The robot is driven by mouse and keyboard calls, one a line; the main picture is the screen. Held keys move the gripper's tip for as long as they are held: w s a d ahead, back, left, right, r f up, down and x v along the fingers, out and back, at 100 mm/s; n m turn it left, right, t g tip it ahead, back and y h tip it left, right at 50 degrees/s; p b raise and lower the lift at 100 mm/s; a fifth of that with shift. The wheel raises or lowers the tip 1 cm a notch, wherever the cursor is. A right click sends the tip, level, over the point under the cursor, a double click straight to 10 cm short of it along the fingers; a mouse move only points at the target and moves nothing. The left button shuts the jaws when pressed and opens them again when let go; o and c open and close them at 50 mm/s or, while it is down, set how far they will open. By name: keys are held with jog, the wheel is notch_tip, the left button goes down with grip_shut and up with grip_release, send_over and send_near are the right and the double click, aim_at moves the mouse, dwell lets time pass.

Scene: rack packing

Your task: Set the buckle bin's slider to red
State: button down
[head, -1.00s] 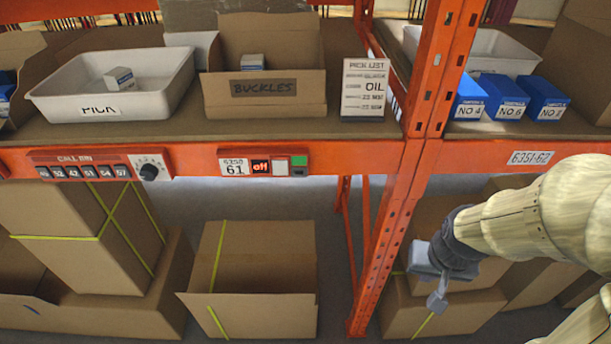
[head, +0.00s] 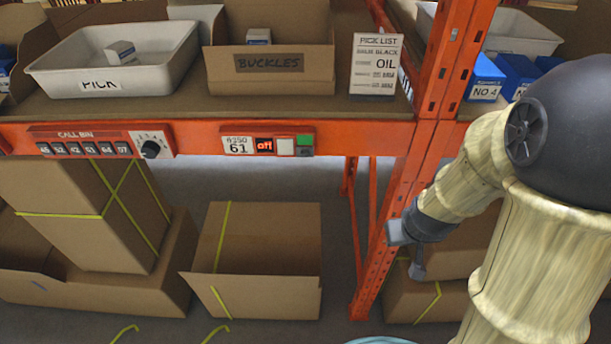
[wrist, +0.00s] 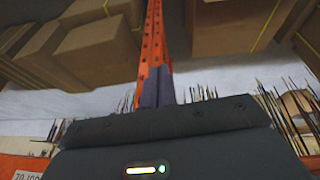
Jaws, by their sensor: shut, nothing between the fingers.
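The buckle bin (head: 268,82) is an open cardboard box labelled BUCKLES on the shelf, with a small box inside. On the orange beam below it is a panel with label 61 (head: 238,145), a red display reading "off" (head: 264,146), a pale button (head: 285,147) and a small slider (head: 304,147). The slider shows green at its top and a dark part below; no red shows on it. My gripper (head: 417,270) is right of and below the panel, in front of the orange upright, touching nothing visible. In the wrist view its fingers (wrist: 157,86) are together and empty.
A call-bin panel with a dial (head: 150,149) is farther left on the beam. A white PICK tray (head: 110,83) and a pick-list card (head: 375,65) stand on the shelf. The orange upright (head: 436,110) lies near my arm. Cardboard boxes (head: 265,295) stand below.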

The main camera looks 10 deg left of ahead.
jog(key=w+a+f+n+t+h+b, duration=0.55)
jog(key=w+f+n+t, duration=0.3)
jog(key=f+n, duration=0.4)
jog(key=s+a+r+n+t+y+b, duration=0.1)
jog(key=s+a+r+n+t+y, duration=0.3)
jog(key=n, duration=0.7)
jog(key=s+a+r+n+t+y+b, duration=0.2)
jog(key=s+a+r+n+t+y, duration=0.2)
jog(key=a+n+t+y, duration=0.4)
jog(key=a+r+n+t, duration=0.1)
jog(key=a+n, duration=0.3)
jog(key=a, duration=0.1)
jog(key=shift+s+a+r+t, duration=0.2)
jog(key=shift+s+r+t, duration=0.1)
jog(key=shift+s+t, duration=0.1)
jog(key=p, duration=0.7)
send_near(305, 154)
jog(key=w+a+r, duration=0.1)
jog(key=w+r, duration=0.2)
jog(key=w, duration=0.2)
jog(key=shift+a+h, duration=0.15)
jog(key=shift+h, duration=0.2)
